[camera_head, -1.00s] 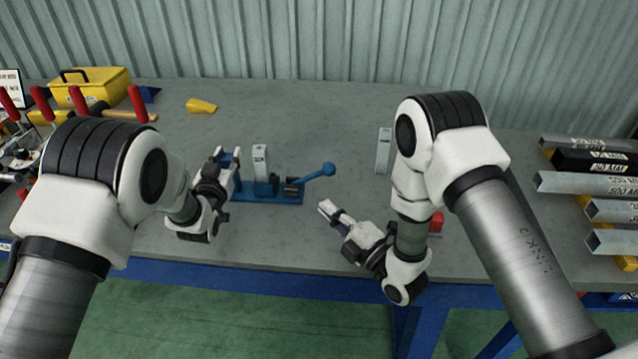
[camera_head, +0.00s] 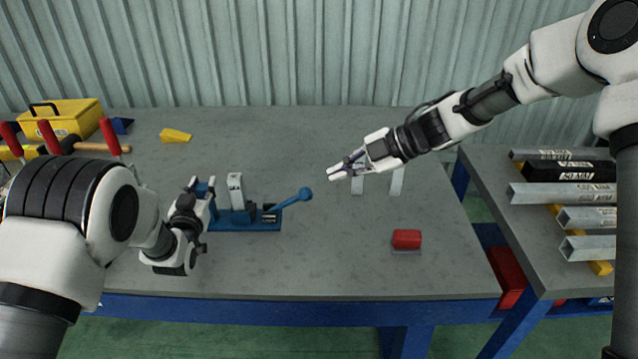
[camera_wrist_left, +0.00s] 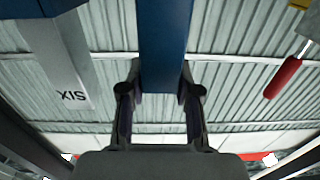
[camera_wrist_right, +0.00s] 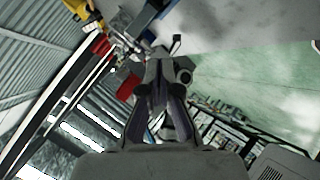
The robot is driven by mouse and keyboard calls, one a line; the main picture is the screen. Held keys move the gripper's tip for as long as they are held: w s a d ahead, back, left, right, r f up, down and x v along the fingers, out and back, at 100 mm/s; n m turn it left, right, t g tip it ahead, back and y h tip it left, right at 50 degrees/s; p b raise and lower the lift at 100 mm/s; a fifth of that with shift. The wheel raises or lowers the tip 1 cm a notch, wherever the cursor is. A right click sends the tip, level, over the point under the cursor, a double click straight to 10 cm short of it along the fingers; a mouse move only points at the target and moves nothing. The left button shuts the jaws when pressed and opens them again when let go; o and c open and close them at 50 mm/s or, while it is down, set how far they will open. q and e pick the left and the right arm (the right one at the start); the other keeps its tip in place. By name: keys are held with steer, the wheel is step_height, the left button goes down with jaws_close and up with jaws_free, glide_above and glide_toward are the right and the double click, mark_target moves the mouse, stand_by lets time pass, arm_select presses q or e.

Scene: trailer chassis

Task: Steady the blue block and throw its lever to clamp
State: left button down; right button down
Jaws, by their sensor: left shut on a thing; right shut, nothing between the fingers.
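The blue block (camera_head: 246,224) is a clamp fixture on the grey bench, left of centre. A grey upright piece (camera_head: 236,192) marked with lettering stands in it. My left gripper (camera_head: 199,189) is shut on the block's upright blue end; in the left wrist view the blue part (camera_wrist_left: 163,45) lies between both fingers. My right gripper (camera_head: 334,174) is shut and empty, in the air right of the knob and apart from it. The right wrist view shows its fingers together (camera_wrist_right: 160,95).
A red block (camera_head: 407,239) lies at the bench's right front. Two grey pieces (camera_head: 397,181) stand behind it. A yellow toolbox (camera_head: 62,118), yellow wedge (camera_head: 175,135) and red-handled clamps (camera_head: 110,137) are at the left. Metal bars (camera_head: 565,195) lie on the right bench.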

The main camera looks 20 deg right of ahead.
mark_target(290, 202)
steer(key=w+a+f, duration=0.5)
steer(key=w+f, duration=0.1)
steer(key=f, duration=0.2)
steer(key=shift+f, duration=0.1)
steer(key=shift+s+d+f+y, duration=0.15)
steer(key=shift+d+f+y, duration=0.25)
steer(key=shift+f, duration=0.25)
steer(key=shift+s+d+f+y, duration=0.1)
steer(key=shift+d+f+y, duration=0.2)
steer(key=shift+d+f, duration=0.25)
steer(key=shift+a, duration=0.15)
